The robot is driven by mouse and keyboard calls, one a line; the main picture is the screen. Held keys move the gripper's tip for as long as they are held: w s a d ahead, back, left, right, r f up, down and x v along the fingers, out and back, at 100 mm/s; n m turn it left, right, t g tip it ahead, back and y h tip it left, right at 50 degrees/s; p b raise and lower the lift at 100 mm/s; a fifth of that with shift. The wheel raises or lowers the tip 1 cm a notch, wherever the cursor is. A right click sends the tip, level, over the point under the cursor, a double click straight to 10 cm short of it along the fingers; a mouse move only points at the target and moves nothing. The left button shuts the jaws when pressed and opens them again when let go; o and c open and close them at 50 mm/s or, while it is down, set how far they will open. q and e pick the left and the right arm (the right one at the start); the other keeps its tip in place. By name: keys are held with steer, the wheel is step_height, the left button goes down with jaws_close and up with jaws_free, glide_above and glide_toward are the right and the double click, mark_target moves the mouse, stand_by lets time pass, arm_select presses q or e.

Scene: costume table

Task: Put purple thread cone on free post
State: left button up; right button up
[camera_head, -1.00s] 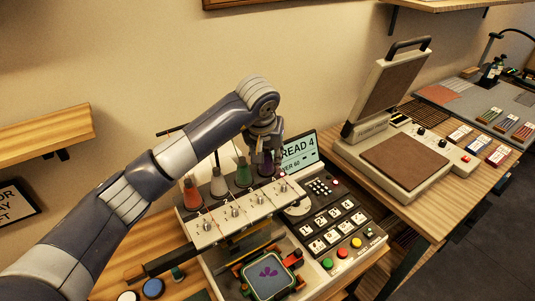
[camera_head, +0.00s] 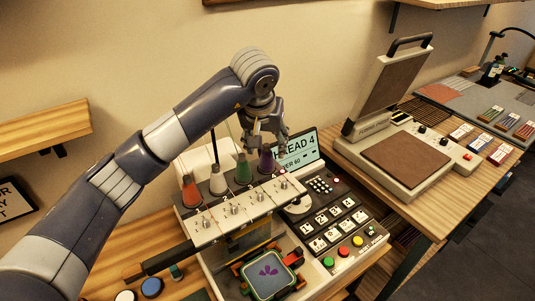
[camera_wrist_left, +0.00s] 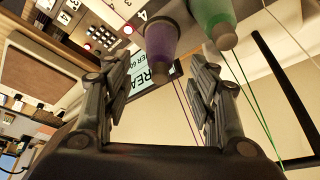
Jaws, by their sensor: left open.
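The purple thread cone (camera_head: 266,160) stands upright in the row on top of the embroidery machine, at the right end beside the green cone (camera_head: 243,169). In the left wrist view the purple cone (camera_wrist_left: 162,45) shows beyond the fingertips, with the green cone (camera_wrist_left: 215,22) to its right. My left gripper (camera_head: 265,140) is open and empty just above the purple cone, apart from it. Its two fingers (camera_wrist_left: 160,85) are spread in the left wrist view. The post under the purple cone is hidden. My right gripper does not show.
An orange cone (camera_head: 190,190) and a white cone (camera_head: 218,182) stand left in the row. A dark upright rod rises behind them. The screen (camera_head: 300,148) is close right of the gripper. A heat press (camera_head: 405,155) stands further right. A hoop (camera_head: 268,274) sits below.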

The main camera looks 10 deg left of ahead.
arm_select(q)
steer(key=b+v, duration=0.1)
steer(key=v, duration=0.6)
steer(key=shift+r, duration=0.25)
steer(key=shift+s, duration=0.1)
stand_by(1.6)
